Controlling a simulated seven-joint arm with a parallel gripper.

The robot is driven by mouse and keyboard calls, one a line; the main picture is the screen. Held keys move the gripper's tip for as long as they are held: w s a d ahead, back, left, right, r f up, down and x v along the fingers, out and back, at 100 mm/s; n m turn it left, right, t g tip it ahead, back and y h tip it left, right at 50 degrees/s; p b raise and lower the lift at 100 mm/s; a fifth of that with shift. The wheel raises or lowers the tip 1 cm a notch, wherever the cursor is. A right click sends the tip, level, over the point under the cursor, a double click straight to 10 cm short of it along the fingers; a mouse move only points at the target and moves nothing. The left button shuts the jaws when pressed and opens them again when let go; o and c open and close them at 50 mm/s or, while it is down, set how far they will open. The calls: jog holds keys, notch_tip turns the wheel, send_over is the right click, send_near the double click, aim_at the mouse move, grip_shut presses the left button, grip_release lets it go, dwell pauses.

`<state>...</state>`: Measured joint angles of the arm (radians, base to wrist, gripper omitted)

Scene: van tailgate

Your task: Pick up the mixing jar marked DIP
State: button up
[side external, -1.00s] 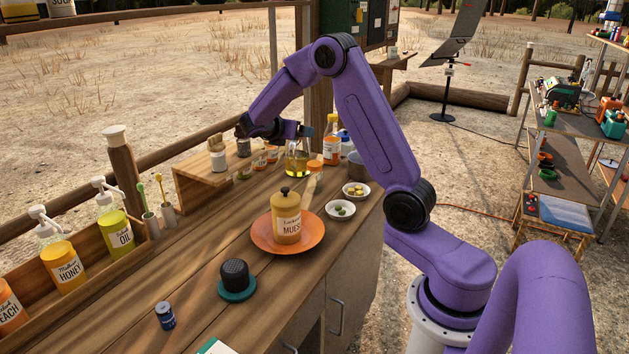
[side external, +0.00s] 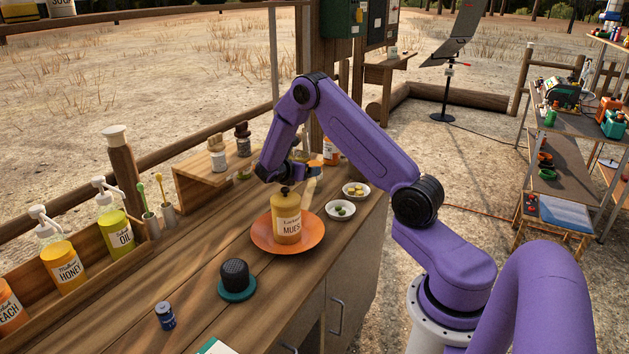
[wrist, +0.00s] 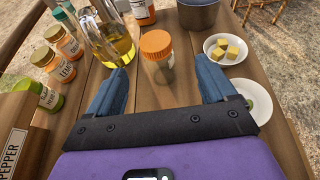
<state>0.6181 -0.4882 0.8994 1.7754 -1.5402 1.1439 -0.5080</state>
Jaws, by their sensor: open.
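A clear jar with an orange lid (wrist: 156,44) stands upright on the wooden counter in the wrist view; I cannot read a DIP mark on it. In the side view its orange lid (side external: 315,163) shows beside my gripper (side external: 304,172), which hides most of the jar. In the wrist view my gripper (wrist: 160,66) is open, its two blue fingers spread wide and empty. The jar is ahead of the fingers, roughly centred between them. I cannot tell the exact gap.
A glass oil bottle (wrist: 108,38) stands close left of the jar, with labelled spice jars (wrist: 64,40) beyond. A grey pot (wrist: 197,12) is behind. A bowl of yellow cubes (wrist: 226,49) is right. The muesli jar (side external: 286,220) stands on an orange plate (side external: 262,243) nearby.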

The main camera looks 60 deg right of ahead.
aim_at(315, 178)
jog(key=shift+w+x, duration=0.15)
jog(key=shift+x, duration=3.05)
jog(key=shift+w+x, duration=0.15)
jog(key=shift+x, duration=3)
jog(key=shift+a+f, duration=0.1)
jog(key=c, duration=1.1)
